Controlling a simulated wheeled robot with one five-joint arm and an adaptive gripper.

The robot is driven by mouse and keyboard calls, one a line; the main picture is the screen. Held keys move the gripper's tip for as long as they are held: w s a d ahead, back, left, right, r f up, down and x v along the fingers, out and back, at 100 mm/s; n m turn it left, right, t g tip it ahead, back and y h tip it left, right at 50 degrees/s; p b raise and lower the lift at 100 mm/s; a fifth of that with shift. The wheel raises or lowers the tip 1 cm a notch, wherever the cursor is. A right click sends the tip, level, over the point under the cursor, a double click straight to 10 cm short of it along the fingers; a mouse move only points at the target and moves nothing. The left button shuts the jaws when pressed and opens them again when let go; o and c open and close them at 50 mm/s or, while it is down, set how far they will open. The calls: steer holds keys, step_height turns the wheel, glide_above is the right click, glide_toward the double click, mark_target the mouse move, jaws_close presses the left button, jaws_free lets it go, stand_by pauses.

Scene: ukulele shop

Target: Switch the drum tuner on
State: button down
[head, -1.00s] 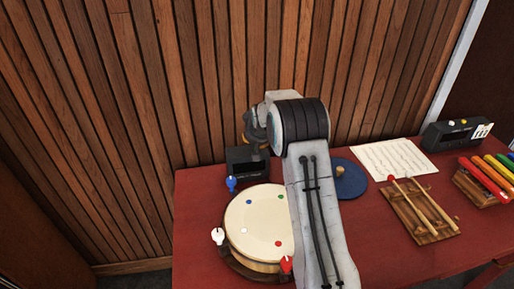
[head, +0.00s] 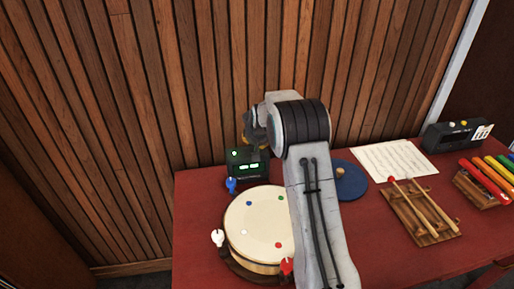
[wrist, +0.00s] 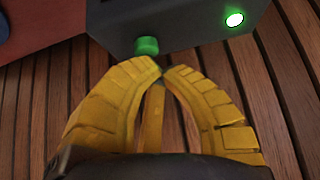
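The drum tuner (head: 247,168) is a dark box at the back left of the red table, behind the drum (head: 262,226). Its front shows lit green displays. In the wrist view the tuner (wrist: 190,18) fills the top, with a green button (wrist: 147,46) on its edge and a bright green light (wrist: 235,20). My gripper (wrist: 162,72) has yellow fingers with their tips together, close beside the button; I cannot tell whether they touch it. Nothing shows between the tips. In the head view my gripper is mostly hidden behind my arm, above the tuner.
A blue disc (head: 350,184), sheet music (head: 394,159), mallets on a wooden rack (head: 421,212) and another dark device (head: 456,134) stand to the right. A wood-slat wall rises behind.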

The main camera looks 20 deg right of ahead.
steer(key=shift+r+p, duration=1.9)
steer(key=shift+r, duration=1.15)
steer(key=s+a+f+g, duration=0.1)
steer(key=s+f+g, duration=0.1)
steer(key=s, duration=0.5)
steer(key=s+a+f+g+y, duration=0.1)
steer(key=s+a+f+g, duration=0.1)
steer(key=s, duration=0.5)
steer(key=s+a+f+g, duration=0.1)
steer(key=s+f+g, duration=0.2)
steer(key=s, duration=0.4)
steer(key=shift+s+a+f+y, duration=0.1)
steer(key=shift+a+f+y, duration=0.05)
steer(key=shift+f, duration=0.3)
steer(key=shift+s+a+f+y, duration=0.1)
steer(key=shift+a+f+y, duration=0.05)
steer(key=shift+f, duration=0.25)
steer(key=s+a+r+n+t, duration=0.1)
steer(key=s+a+r, duration=0.3)
steer(key=s+r, duration=0.4)
steer(key=s+a+r+n+t, duration=0.1)
steer(key=s+a+r, duration=0.3)
steer(key=s+r, duration=0.5)
steer(key=shift+s+a+t, duration=0.3)
steer(key=shift+s+t, duration=0.6)
steer(key=shift+s, duration=1.9)
